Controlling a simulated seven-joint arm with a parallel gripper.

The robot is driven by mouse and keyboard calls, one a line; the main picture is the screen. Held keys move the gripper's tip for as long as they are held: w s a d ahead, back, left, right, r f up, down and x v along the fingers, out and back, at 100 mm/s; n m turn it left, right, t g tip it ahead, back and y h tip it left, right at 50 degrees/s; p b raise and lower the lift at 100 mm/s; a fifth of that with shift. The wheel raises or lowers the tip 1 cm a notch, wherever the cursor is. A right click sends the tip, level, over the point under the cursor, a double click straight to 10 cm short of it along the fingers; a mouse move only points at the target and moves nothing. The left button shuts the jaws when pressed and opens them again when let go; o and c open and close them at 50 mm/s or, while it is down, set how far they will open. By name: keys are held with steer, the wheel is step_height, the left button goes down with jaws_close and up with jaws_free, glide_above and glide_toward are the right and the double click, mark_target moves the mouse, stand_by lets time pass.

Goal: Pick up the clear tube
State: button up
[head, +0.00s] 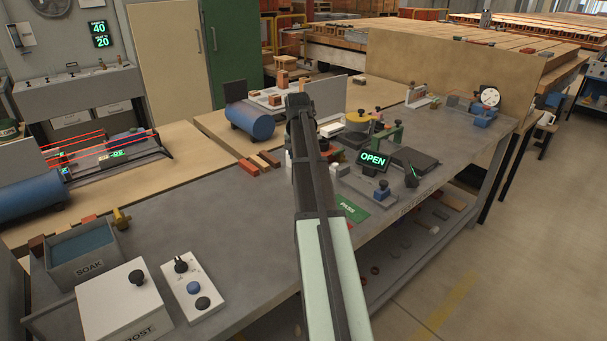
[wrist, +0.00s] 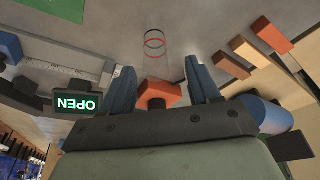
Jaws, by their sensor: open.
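The clear tube (wrist: 155,45) shows faintly in the wrist view as a see-through cylinder with a dark ring and a red ring, above centre on the grey bench top. My gripper (wrist: 160,65) is open, with its two blue fingers spread and the tube just past their tips, roughly in line with the gap. Nothing is held. A red-orange block (wrist: 156,92) shows between the fingers; I cannot tell whether it touches them. In the head view my arm covers this part of the bench, and I cannot make out the tube or the fingers there.
Reddish and tan bricks (wrist: 271,35) lie right of the tube in the wrist view. A lit OPEN display (head: 372,160) stands nearby, also seen in the wrist view (wrist: 76,103). A blue cylinder (head: 250,119) lies behind. The front-left bench top (head: 235,235) is fairly clear.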

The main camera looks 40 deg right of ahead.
steer(key=shift+s+x, duration=0.15)
steer(key=shift+x, duration=1.2)
steer(key=shift+s+x, duration=0.15)
steer(key=shift+x, duration=1.15)
steer(key=c, duration=1.1)
